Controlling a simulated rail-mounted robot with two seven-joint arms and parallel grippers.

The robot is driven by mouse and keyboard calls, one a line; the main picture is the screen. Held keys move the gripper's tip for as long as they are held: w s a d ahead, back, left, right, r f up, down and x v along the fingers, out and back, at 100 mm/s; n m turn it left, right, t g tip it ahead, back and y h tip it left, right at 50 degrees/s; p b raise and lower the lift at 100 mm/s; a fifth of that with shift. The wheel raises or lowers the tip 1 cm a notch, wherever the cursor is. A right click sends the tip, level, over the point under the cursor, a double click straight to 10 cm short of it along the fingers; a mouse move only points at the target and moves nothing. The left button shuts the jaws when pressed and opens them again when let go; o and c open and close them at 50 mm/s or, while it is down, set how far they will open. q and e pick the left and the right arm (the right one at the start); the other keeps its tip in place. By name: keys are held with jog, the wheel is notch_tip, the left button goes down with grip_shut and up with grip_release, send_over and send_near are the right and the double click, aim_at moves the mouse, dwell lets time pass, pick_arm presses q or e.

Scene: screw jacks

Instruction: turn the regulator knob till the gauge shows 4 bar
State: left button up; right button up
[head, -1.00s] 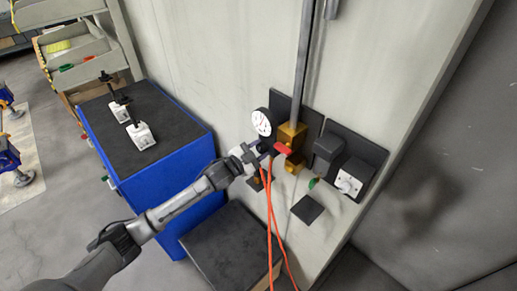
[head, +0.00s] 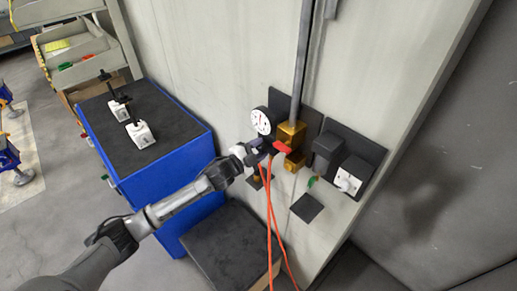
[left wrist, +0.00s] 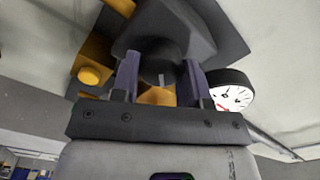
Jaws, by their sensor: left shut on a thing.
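The round white gauge (head: 261,121) is on the wall panel, left of the brass fitting (head: 291,133). It also shows at the right in the left wrist view (left wrist: 230,98); a red mark shows on its face, but I cannot read the value. My left gripper (head: 262,149) is just below the gauge. In the left wrist view its two fingers (left wrist: 160,80) are shut on the dark regulator knob (left wrist: 158,50), one on each side. The gripper mostly hides the knob in the head view. My right gripper is not in view.
A red lever (head: 282,147) sits close to the right of the left gripper. Orange hoses (head: 270,215) hang below. A black box and a white switch (head: 347,182) are further right. A blue cabinet (head: 165,190) with white screw jacks stands left.

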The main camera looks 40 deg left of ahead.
pick_arm(q)
jog(key=o, duration=0.9)
jog(key=shift+o, duration=0.2)
jog(key=shift+s+a+f, duration=0.1)
jog(key=shift+s, duration=0.4)
jog(key=s+a+b, duration=0.1)
jog(key=s+b, duration=0.2)
jog(key=s, duration=0.9)
jog(key=shift+s+a, duration=0.3)
